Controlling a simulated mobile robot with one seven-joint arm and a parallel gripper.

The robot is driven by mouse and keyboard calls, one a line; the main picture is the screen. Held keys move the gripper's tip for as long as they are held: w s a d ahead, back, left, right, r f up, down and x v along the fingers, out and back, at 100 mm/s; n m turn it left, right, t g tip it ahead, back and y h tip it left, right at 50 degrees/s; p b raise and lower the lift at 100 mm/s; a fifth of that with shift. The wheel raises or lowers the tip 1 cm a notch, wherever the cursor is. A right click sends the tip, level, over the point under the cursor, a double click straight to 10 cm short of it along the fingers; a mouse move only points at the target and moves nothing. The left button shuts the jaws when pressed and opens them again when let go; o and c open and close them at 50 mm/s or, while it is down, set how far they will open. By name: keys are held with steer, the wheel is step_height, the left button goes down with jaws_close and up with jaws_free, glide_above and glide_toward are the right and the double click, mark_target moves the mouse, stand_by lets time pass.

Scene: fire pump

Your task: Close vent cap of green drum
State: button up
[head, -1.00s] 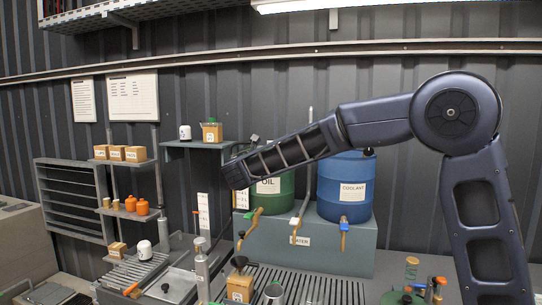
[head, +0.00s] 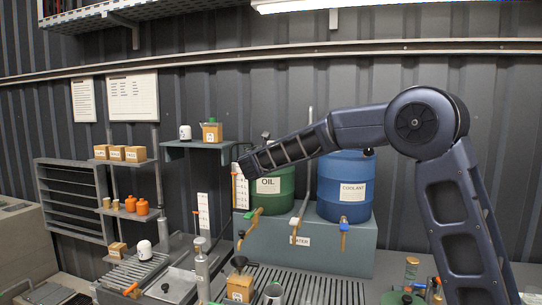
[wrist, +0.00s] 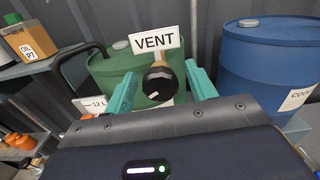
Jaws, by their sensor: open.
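The green drum (head: 273,190) stands on a grey-green stand, labelled OIL, partly behind my arm in the head view. It also shows in the wrist view (wrist: 112,70). A black round vent cap (wrist: 158,83) with a white mark sits on a brass fitting under a white VENT sign (wrist: 155,40). My gripper (wrist: 161,88) is open, with one teal finger on each side of the cap as seen in the wrist view. Gaps show between the fingers and the cap. I cannot tell how deep the fingertips reach. The head view does not show the fingers clearly.
A blue COOLANT drum (head: 345,188) stands close on the right. An OIL box (wrist: 32,40) sits on the shelf at the left in the wrist view. Taps (head: 342,225) hang at the stand's front. Orange bottles (head: 142,207) stand on a lower shelf.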

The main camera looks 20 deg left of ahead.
steer(key=c, duration=1)
